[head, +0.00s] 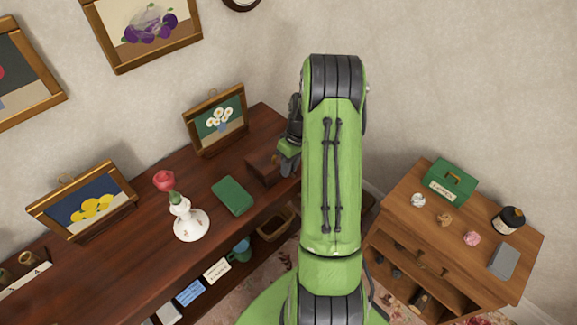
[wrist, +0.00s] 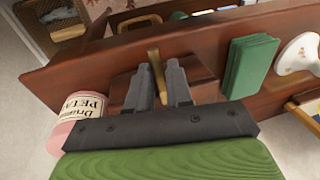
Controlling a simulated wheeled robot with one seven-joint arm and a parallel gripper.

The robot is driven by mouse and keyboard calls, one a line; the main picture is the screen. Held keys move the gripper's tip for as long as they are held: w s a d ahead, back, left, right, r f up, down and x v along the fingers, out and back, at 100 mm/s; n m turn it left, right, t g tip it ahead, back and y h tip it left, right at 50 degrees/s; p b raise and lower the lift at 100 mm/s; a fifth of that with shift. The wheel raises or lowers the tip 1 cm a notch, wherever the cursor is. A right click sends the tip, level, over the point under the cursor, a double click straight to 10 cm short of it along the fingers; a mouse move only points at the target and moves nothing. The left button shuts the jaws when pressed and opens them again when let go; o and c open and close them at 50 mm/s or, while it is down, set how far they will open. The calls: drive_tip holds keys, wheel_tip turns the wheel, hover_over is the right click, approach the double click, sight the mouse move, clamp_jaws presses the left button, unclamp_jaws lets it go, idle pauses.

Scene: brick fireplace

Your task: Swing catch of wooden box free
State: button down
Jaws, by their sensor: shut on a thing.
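The wooden box (head: 262,165) is small and dark brown. It sits on the long dark wood top, partly hidden by my arm in the head view. In the wrist view the box (wrist: 203,68) lies beyond and beside my fingers. Its catch (wrist: 154,56) is a narrow brass-coloured strip showing between my fingertips. My gripper (wrist: 158,68) is shut on the catch, with one finger on each side of it. In the head view my gripper (head: 288,160) is at the box's right side, mostly behind my arm.
A green book (head: 233,195) lies near the box, and a white vase (head: 191,222) with a rose stands further left. A framed flower picture (head: 216,120) stands behind. A pink labelled jar (wrist: 80,118) is left of my fingers. A side table (head: 400,215) stands at right.

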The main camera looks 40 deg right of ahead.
drive_tip(key=f+t+b, duration=0.1)
drive_tip(key=t+b, duration=0.1)
drive_tip(key=b, duration=0.1)
drive_tip(key=s+f+t+b, duration=0.1)
drive_tip(key=t+b, duration=0.1)
drive_tip(key=b, duration=0.2)
drive_tip(key=s+t+b, duration=0.1)
drive_tip(key=t+b, duration=0.1)
drive_tip(key=b, duration=0.2)
drive_tip(key=shift+s+d+f, duration=0.1)
drive_tip(key=shift+d+f, duration=0.25)
drive_tip(key=shift+f, duration=0.05)
drive_tip(key=shift+n+t+b, duration=0.3)
drive_tip(key=shift+t+b, duration=0.3)
drive_tip(key=shift+b, duration=0.45)
drive_tip(key=shift+s, duration=0.1)
drive_tip(key=c, duration=1.2)
unclamp_jaws()
drive_tip(key=shift+d, duration=0.1)
drive_tip(key=shift+o, duration=0.2)
